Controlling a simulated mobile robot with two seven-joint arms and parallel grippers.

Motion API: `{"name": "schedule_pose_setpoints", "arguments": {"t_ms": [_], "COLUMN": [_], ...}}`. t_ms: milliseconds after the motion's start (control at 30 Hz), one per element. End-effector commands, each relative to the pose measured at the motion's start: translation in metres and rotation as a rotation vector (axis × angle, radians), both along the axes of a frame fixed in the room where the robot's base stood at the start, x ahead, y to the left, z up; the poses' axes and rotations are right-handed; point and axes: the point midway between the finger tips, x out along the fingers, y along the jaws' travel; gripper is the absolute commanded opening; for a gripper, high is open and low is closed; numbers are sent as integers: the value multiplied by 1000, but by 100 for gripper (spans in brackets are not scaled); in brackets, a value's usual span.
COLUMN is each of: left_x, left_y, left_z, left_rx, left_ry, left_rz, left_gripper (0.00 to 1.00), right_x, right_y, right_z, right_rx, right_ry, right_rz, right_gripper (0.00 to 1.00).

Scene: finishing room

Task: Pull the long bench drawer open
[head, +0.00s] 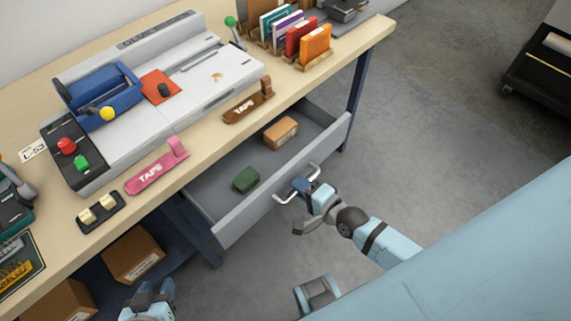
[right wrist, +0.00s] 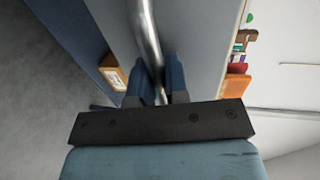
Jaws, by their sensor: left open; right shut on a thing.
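The long grey bench drawer (head: 285,189) stands pulled out from under the wooden bench top, with its inside in view. A brown box (head: 280,132) and a green block (head: 246,179) lie in it. A metal bar handle (head: 281,197) is on its front. My right gripper (head: 301,186) is shut on the handle; in the right wrist view the handle (right wrist: 147,35) runs between its two fingers (right wrist: 161,85). My left gripper (head: 153,292) is open and empty at the bottom edge, left of the drawer and apart from it.
The bench top (head: 215,143) carries a grey machine with a blue part (head: 103,92), a pink tape holder (head: 157,168), a brown tape holder (head: 247,104) and upright coloured packs (head: 301,38). Cardboard boxes (head: 133,255) sit below. A dark cart (head: 545,75) stands far right. Floor right of the drawer is clear.

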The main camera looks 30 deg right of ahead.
Motion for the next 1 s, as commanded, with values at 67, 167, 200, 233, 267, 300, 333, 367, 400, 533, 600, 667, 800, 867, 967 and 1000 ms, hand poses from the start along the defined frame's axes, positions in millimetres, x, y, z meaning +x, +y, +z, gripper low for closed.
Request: {"name": "schedule_pose_setpoints", "arguments": {"t_ms": [67,167,200,233,267,300,333,367,400,533,600,667,800,867,967,1000], "left_x": [-1,-1,-1,0,0,0,0,1,1,1,1,1,0,0,0,0], "left_y": [0,-1,-1,-1,-1,-1,-1,-1,-1,-1,0,0,2,3,4,4], "left_z": [2,3,3,4,4,5,5,5,5,5,5,4,4,4,3,3], "left_rx": [-2,-6,-8,-8,-9,-11,-11,-12,-12,-11,-10,-8,-2,1,3,4], "left_ry": [8,13,13,12,13,12,11,11,11,11,12,11,11,12,12,12], "left_rz": [3,7,8,9,10,11,11,12,12,12,11,10,6,5,3,2], "left_gripper": [42,42,42,42,42,42,42,42,42,42,42,42,42,42,42,42], "right_x": [-11,-21,-23,-25,-27,-28,-29,-29,-30,-30,-30,-30,-30,-30,-30,-30], "right_y": [-4,-7,-8,-9,-10,-10,-10,-11,-11,-11,-11,-11,-11,-11,-11,-11], "right_z": [2,1,1,1,1,0,0,0,0,0,0,0,0,0,0,0], "right_rx": [-2,-1,-1,-1,0,0,0,0,0,0,0,0,0,0,0,0], "right_ry": [3,1,1,1,1,0,0,0,-1,-1,-1,-1,-1,-1,-1,-1], "right_rz": [1,1,1,1,0,0,0,0,0,0,0,0,0,0,0,0], "right_gripper": [0,0,0,0,0,0,0,0,0,0,0,0,33,39,39,39]}}
